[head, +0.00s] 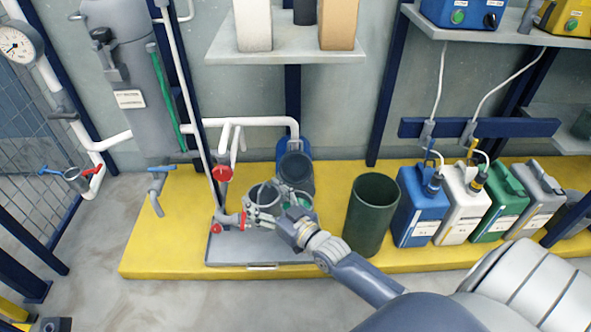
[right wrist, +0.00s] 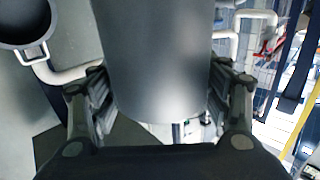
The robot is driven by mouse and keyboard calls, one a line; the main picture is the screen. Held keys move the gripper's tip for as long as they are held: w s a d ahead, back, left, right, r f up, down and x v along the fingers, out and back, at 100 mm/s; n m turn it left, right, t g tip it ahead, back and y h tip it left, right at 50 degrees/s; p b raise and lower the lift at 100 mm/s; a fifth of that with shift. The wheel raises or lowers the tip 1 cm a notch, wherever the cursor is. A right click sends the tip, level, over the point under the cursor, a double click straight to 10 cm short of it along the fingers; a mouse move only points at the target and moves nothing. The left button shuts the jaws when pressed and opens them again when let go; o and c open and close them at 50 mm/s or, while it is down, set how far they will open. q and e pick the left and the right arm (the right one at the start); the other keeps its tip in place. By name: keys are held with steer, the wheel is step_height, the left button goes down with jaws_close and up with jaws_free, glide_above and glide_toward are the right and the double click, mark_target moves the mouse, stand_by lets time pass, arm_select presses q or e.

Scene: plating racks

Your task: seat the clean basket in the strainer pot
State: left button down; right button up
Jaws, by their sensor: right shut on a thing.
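My right gripper (head: 264,214) is shut on a grey, open-topped cylinder, the basket (head: 262,193). It holds the basket over the grey tray (head: 225,252), near the red-handled pipework. The basket's smooth side also fills the middle of the right wrist view (right wrist: 160,60), between the two fingers. Just right of the basket is a round vessel with a greenish inside (head: 299,200), partly hidden by the gripper; it may be the strainer pot, but I cannot tell for sure. The basket's lower end is hidden behind the gripper. My left gripper is not in view.
A dark green bin (head: 371,215) stands right of my right gripper. Several jugs, starting with a blue one (head: 418,207), line the yellow platform (head: 160,240). A blue cylindrical unit (head: 295,170) is behind the gripper. A shelf (head: 285,45) overhangs the back.

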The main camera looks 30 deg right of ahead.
steer(key=w+d+m+h, duration=0.1)
steer(key=w+d, duration=0.3)
steer(key=d, duration=0.9)
steer(key=shift+f+h, duration=0.45)
steer(key=shift+h, duration=0.05)
steer(key=shift+p, duration=0.3)
